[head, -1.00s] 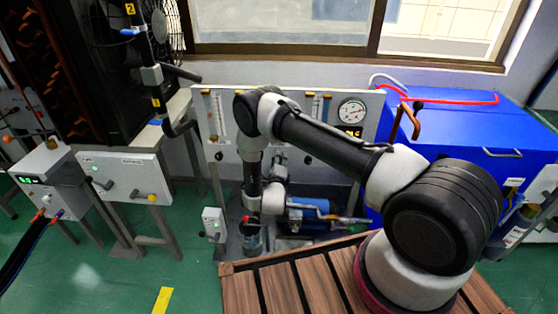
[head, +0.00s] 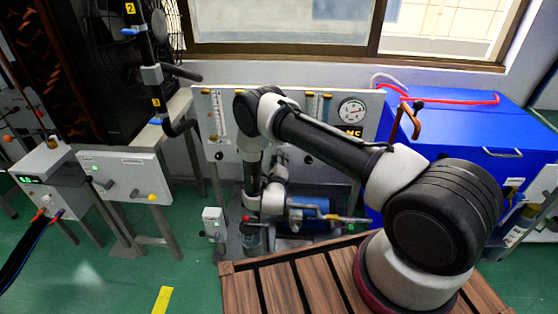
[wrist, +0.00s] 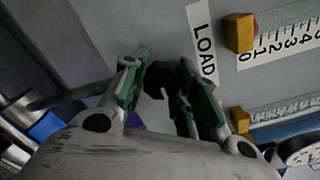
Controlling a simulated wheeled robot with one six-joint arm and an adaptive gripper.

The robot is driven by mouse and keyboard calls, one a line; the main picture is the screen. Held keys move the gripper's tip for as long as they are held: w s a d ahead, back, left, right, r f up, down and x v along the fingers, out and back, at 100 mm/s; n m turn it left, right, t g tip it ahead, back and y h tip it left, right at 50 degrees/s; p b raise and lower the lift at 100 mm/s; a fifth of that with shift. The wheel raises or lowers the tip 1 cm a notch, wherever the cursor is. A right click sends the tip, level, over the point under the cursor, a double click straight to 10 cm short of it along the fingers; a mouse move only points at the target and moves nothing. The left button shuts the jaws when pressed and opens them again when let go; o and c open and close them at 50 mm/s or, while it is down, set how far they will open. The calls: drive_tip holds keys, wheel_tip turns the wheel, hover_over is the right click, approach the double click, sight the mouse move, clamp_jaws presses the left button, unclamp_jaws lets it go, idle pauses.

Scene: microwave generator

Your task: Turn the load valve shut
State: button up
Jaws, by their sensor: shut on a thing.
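The load valve shows in the wrist view as a dark knob (wrist: 157,88) on the grey panel, beside the white LOAD label (wrist: 202,45). My gripper (wrist: 164,82) has its two green-padded fingers on either side of this knob and is shut on it. The fingers and the gripper body hide part of the knob, and how far it is turned cannot be read.
A blue chest (head: 450,130) stands to the right. A white control box (head: 125,175) stands to the left. A blue motor (head: 308,208) sits low behind my wrist.

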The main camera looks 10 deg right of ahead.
drive_tip(key=o, duration=1)
drive_tip(key=shift+s, duration=0.15)
drive_tip(key=v, duration=1.2)
